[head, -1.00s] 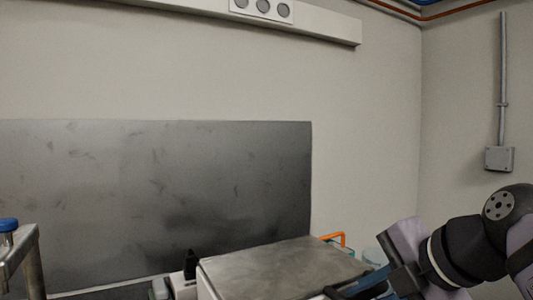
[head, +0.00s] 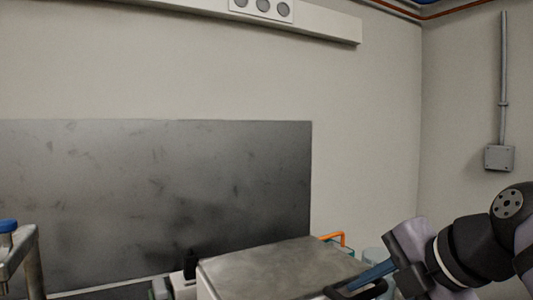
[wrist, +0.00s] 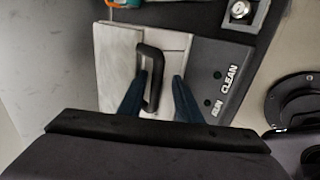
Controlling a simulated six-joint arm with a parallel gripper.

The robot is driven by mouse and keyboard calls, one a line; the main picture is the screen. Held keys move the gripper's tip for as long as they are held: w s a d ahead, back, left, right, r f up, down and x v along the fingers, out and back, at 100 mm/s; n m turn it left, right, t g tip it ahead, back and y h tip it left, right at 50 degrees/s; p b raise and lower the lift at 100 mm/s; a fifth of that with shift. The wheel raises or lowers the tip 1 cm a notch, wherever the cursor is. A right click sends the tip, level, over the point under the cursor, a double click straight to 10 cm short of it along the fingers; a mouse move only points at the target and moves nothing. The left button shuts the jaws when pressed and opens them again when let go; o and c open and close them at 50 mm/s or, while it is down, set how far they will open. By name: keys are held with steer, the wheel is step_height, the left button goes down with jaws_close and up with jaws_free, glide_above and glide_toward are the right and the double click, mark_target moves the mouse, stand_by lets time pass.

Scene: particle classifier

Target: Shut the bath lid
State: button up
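The bath lid (head: 285,265) is a flat, scuffed metal plate that looks level on top of its box in the head view. The lid also shows in the wrist view (wrist: 118,62), with a black bar handle (wrist: 150,50) on it. My gripper (wrist: 160,76) is open over the handle. Its two blue fingers are apart. The left finger overlaps the handle's left side, and a gap lies between the handle and the right finger. I cannot tell whether a finger touches it. In the head view my gripper (head: 358,284) is at the lid's right front, its fingertips partly hidden.
A dark panel marked RUN and CLEAN (wrist: 222,80) lies beside the lid. A clear vessel (head: 376,260) and an orange handle (head: 336,238) stand behind the lid's right side. A metal rack (head: 30,262) with a blue-capped bottle (head: 8,226) is at far left. A dark board (head: 160,190) stands behind.

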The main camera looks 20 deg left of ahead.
steer(key=p+v, duration=0.2)
steer(key=v, duration=0.4)
stand_by(0.4)
steer(key=s+d+f+m+g+h, duration=0.2)
steer(key=s+d+f+m, duration=0.15)
steer(key=f+m, duration=0.85)
steer(key=s+d+f+m+g+h, duration=0.25)
steer(key=s+f+m, duration=0.3)
steer(key=f, duration=1.15)
steer(key=s+d+f+m+g+h, duration=0.25)
steer(key=f+m, duration=0.65)
steer(key=f, duration=0.6)
step_height(320, 180, up, 36)
steer(key=p, duration=3.5)
steer(key=shift+s+d+f+p, duration=0.2)
steer(key=shift+s+d+p, duration=0.1)
steer(key=shift+d, duration=0.15)
steer(key=shift+m, duration=0.25)
